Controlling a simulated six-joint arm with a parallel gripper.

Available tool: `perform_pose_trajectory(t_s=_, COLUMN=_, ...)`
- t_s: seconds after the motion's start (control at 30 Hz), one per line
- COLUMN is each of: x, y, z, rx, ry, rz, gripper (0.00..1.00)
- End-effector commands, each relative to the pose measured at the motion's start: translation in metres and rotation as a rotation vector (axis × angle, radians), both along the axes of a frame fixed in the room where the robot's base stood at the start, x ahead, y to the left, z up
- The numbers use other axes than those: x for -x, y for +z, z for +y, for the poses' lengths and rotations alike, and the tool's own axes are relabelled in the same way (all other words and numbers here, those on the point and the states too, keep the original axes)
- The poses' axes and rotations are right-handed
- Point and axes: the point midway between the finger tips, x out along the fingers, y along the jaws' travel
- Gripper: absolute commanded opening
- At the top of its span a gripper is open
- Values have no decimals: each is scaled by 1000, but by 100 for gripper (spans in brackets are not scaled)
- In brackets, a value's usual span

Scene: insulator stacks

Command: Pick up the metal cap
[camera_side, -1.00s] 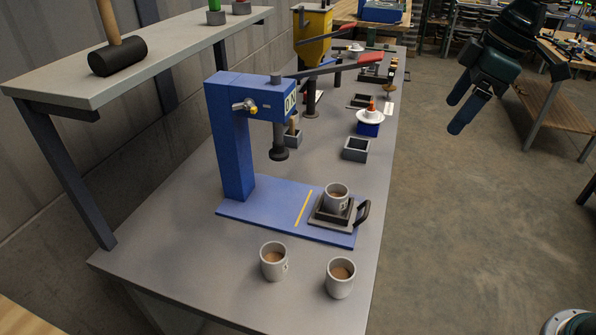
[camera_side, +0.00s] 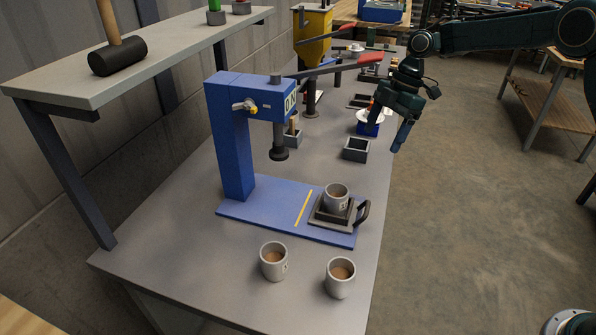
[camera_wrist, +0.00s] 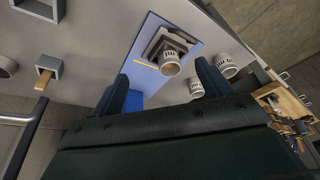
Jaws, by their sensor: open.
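Three grey cup-shaped pieces with brown tops are in view; they may be metal caps, but I cannot be sure. In the side view one cup (camera_side: 336,197) stands on a dark square holder (camera_side: 325,217) on the blue press base. Two others, a left cup (camera_side: 273,261) and a right cup (camera_side: 340,277), stand upright on the table in front. The wrist view shows the cup on the holder (camera_wrist: 170,66) and the other two to its right. My gripper (camera_side: 386,138) is open and empty, above the table's right edge beyond the press. Its fingers (camera_wrist: 163,85) show apart in the wrist view.
The blue press (camera_side: 232,135) with its red-handled lever stands mid-table. An empty grey square box (camera_side: 355,149) sits near my gripper. A blue box (camera_side: 367,129) with a white disc is partly hidden behind it. A shelf (camera_side: 150,55) with a black mallet (camera_side: 117,56) is at left.

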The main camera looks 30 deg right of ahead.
Motion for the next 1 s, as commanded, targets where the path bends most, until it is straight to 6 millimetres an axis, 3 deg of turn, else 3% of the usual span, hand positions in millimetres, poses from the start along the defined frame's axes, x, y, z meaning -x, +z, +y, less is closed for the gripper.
perform_pose_trajectory(t_s=0.03, x=-6, y=-15, z=-2, rx=-8, ry=38, rz=6, gripper=78)
perform_pose_trajectory(t_s=0.2, x=-19, y=-52, z=-7, rx=-35, ry=163, rz=2, gripper=78)
perform_pose_trajectory(t_s=0.4, x=-26, y=-79, z=-10, rx=-57, ry=253, rz=-4, gripper=78)
perform_pose_trajectory(t_s=0.77, x=-26, y=-85, z=-8, rx=-63, ry=278, rz=-6, gripper=78)
perform_pose_trajectory(t_s=1.0, x=-21, y=-85, z=13, rx=-63, ry=277, rz=-4, gripper=78)
